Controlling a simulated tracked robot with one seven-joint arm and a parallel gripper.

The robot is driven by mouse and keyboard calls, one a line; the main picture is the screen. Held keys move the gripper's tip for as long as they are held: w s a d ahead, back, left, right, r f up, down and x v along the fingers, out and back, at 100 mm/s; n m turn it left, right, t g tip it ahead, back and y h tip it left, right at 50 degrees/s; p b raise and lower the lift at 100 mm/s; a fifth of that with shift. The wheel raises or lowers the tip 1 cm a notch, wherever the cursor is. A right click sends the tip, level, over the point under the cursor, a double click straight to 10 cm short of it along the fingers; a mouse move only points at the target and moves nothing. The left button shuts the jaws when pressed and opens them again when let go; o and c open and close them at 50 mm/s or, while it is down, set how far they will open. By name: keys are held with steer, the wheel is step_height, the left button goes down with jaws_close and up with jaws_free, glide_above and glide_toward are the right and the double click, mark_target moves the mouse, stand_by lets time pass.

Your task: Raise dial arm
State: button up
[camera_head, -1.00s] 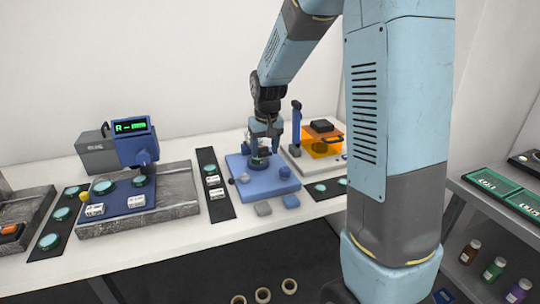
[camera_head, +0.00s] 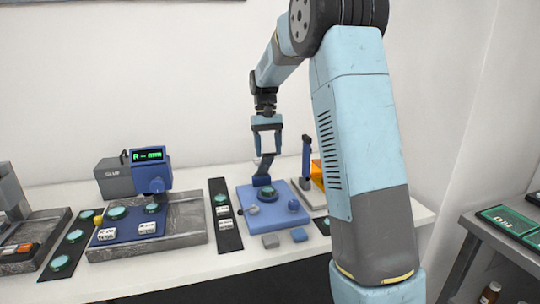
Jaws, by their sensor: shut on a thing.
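The dial arm (camera_head: 265,168) is a slim dark blue bar rising steeply from a blue base block (camera_head: 286,216) on the white bench. It leans slightly, with its upper end at my gripper. My gripper (camera_head: 267,153) points down above the block, its fingertips shut on the upper end of the dial arm. A round teal-topped disc (camera_head: 266,193) sits on the block just below the arm. The exact contact between fingertips and bar is too small to make out.
Left stands a blue gauge head with a green display (camera_head: 149,156) over a grey stone plate (camera_head: 186,232). A dark strip with discs and labelled blocks (camera_head: 226,236) lies between.

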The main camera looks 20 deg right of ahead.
steer(key=shift+w, duration=0.4)
steer(key=shift+d, duration=0.1)
steer(key=o, duration=1.1)
steer(key=shift+w+f, duration=0.15)
steer(key=shift+o, duration=1)
steer(key=shift+w, duration=0.15)
steer(key=shift+o, duration=0.7)
steer(key=v, duration=1.3)
steer(key=shift+r, duration=0.35)
